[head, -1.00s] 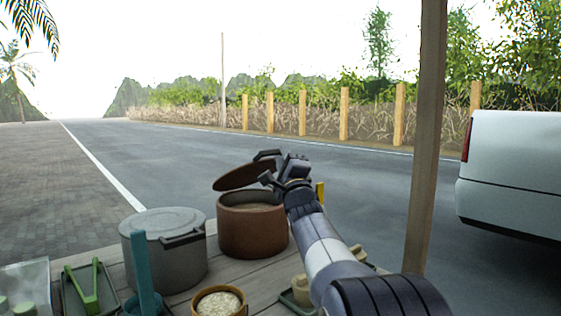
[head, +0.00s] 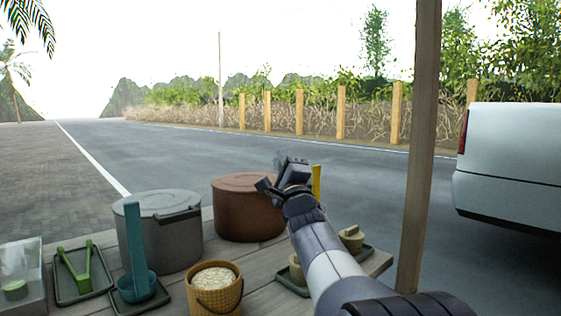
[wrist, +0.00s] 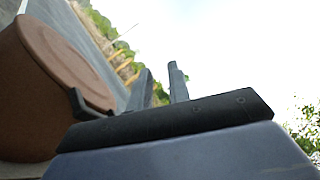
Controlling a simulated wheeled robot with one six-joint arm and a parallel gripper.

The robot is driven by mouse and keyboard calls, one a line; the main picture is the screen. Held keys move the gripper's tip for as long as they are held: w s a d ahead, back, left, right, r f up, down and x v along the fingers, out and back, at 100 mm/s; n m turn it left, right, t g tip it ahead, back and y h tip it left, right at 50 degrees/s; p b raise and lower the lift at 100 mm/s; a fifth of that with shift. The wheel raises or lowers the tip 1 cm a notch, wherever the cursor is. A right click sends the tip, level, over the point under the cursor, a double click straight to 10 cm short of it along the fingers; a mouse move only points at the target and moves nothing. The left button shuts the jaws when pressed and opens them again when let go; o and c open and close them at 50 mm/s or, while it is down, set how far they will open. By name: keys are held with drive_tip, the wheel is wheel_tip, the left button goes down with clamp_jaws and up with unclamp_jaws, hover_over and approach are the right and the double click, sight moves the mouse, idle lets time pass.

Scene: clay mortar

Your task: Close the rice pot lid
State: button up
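The brown rice pot (head: 247,218) stands on the wooden counter, left of my gripper in the head view. Its brown lid (head: 238,183) lies flat on the rim and covers the opening. The pot (wrist: 25,100) and lid (wrist: 68,62) fill the left side of the wrist view. My gripper (head: 273,172) is at the lid's right edge, with its fingers apart and nothing between them. One finger overlaps the lid edge in the head view; I cannot tell whether it touches. The fingers (wrist: 160,78) point past the pot in the wrist view.
A grey lidded pot (head: 165,240) stands left of the rice pot. In front are a teal ladle (head: 134,240), a wicker basket of rice (head: 205,301) and green tongs on a tray (head: 80,290). A wooden post (head: 419,150) rises right of my arm.

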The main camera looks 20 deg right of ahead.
drive_tip(key=shift+s+a+f+b, duration=0.15)
drive_tip(key=shift+s+f+b, duration=0.35)
drive_tip(key=shift+f, duration=0.15)
drive_tip(key=shift+s+a+f+b, duration=0.15)
drive_tip(key=shift+s+f+b, duration=0.35)
drive_tip(key=shift+f, duration=0.1)
drive_tip(key=shift+r+p, duration=0.1)
drive_tip(key=shift+p, duration=0.25)
